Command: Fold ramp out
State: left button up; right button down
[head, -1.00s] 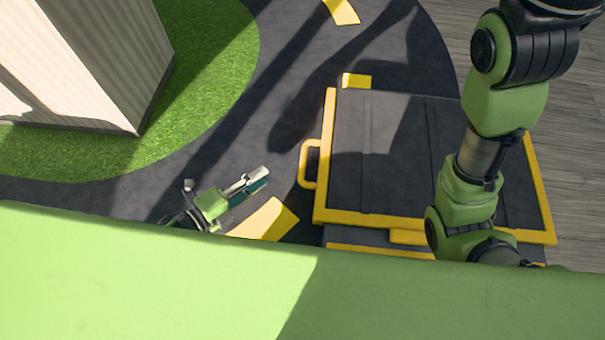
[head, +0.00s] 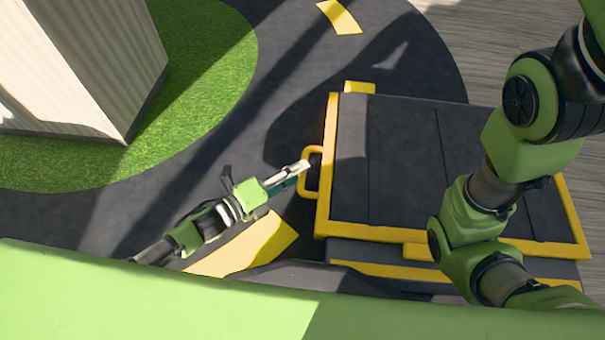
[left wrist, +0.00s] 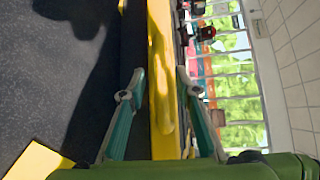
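The ramp (head: 400,150) is a dark panel with yellow edging, lying folded on a similar dark, yellow-edged section in the head view. Its yellow loop handle (head: 306,182) sticks out from the left edge. My left gripper (head: 303,167) reaches in from the left, with its tips at the handle. In the left wrist view the two teal fingers are apart, with the yellow handle (left wrist: 163,90) showing between them, in line with the yellow edge. I cannot tell whether they touch it. My right arm crosses the ramp's right side in the head view; its gripper is out of view.
A pale ribbed block (head: 85,60) stands on green grass (head: 205,80) at the upper left. Dark floor with yellow markings (head: 340,16) lies around the ramp's left and far sides. Wooden planks (head: 500,40) lie at the upper right.

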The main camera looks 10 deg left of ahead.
pick_arm(q)
jog(key=shift+b+x, duration=0.35)
jog(key=shift+x, duration=0.8)
grip_shut()
